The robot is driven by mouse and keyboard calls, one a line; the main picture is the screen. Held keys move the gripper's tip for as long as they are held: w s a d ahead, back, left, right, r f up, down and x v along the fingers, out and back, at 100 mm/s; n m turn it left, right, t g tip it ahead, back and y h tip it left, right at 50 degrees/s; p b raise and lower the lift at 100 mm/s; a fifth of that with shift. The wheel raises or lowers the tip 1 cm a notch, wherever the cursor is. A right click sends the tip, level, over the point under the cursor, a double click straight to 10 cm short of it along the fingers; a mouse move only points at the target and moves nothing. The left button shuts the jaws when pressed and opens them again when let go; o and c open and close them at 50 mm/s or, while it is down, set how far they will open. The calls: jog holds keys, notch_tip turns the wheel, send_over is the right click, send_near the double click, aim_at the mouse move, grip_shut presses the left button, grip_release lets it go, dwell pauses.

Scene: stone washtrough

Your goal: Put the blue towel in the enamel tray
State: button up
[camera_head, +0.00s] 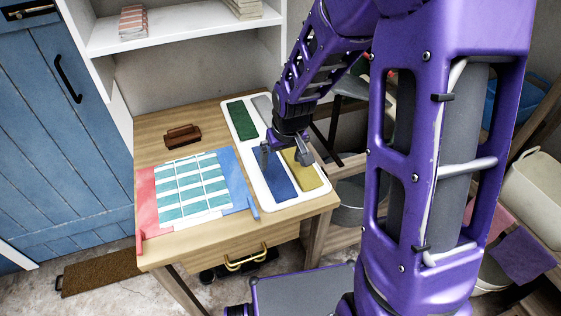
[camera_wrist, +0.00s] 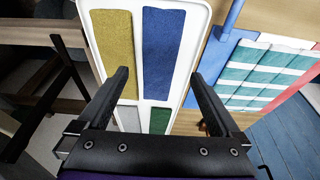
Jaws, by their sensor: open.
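The blue towel (camera_head: 274,178) lies flat in the front left compartment of the white enamel tray (camera_head: 247,144) on the wooden table. It also shows in the wrist view as a blue strip (camera_wrist: 165,50) between the white dividers of the tray (camera_wrist: 200,22). My gripper (camera_head: 284,160) is over the tray, its fingers apart and empty. In the wrist view the gripper (camera_wrist: 160,77) straddles the lower part of the blue towel from above. I cannot tell the exact height of the fingertips over the towel.
The tray also holds yellow (camera_head: 304,170), green (camera_head: 242,119) and grey (camera_head: 263,108) pieces in separate compartments. Left of it lie teal and white striped pieces (camera_head: 193,187) between red and blue parts. A brown wooden object (camera_head: 183,134) stands behind. A white shelf (camera_head: 180,37) overhangs the back.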

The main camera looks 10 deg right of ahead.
jog(key=p+v, duration=0.1)
jog(key=v, duration=0.8)
jog(key=shift+r, duration=0.2)
